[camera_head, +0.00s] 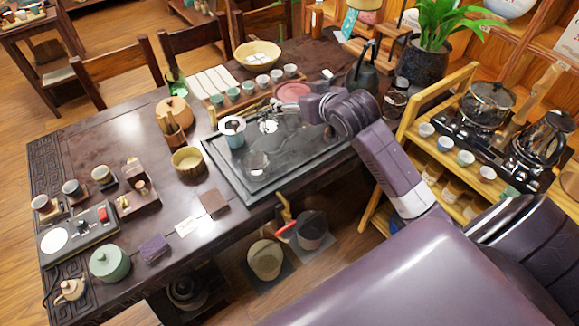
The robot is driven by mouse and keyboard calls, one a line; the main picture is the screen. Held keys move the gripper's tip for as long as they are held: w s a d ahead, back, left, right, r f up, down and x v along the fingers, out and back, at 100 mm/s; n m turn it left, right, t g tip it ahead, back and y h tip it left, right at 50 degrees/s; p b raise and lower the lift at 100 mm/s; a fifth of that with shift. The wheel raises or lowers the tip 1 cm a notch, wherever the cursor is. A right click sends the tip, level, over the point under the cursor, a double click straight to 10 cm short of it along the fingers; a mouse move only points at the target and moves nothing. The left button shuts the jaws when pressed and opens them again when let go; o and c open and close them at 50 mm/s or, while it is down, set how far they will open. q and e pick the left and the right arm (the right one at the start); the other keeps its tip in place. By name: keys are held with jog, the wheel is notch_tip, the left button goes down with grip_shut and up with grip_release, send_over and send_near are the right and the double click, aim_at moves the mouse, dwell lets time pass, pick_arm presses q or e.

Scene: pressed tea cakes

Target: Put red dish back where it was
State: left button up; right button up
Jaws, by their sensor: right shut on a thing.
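The red dish (294,92) is round and shallow and lies flat just beyond the black tea tray, at the end of the row of small cups. My right gripper (256,114) reaches in from the right over the far part of the tray. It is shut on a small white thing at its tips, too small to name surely. The gripper passes in front of the dish's near side, and the dish appears apart from its fingertips. My left gripper is not in view.
The black tray (225,168) carries a blue cup (235,139) and a glass bowl (256,163). Several small cups (262,80) stand beyond it. A black kettle (362,76) and a potted plant (435,30) stand at the right. Bare table (115,137) lies to the left.

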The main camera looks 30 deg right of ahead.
send_over(296, 155)
notch_tip(296, 155, down, 7)
notch_tip(296, 155, down, 9)
jog(key=shift+f, duration=0.1)
notch_tip(296, 155, down, 3)
jog(key=shift+f, duration=0.35)
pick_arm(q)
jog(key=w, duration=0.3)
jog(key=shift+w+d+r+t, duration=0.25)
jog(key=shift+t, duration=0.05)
pick_arm(e)
jog(key=shift+f, duration=0.15)
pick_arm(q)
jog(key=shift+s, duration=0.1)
pick_arm(e)
jog(key=o, duration=1.7)
jog(key=shift+s+f, duration=0.1)
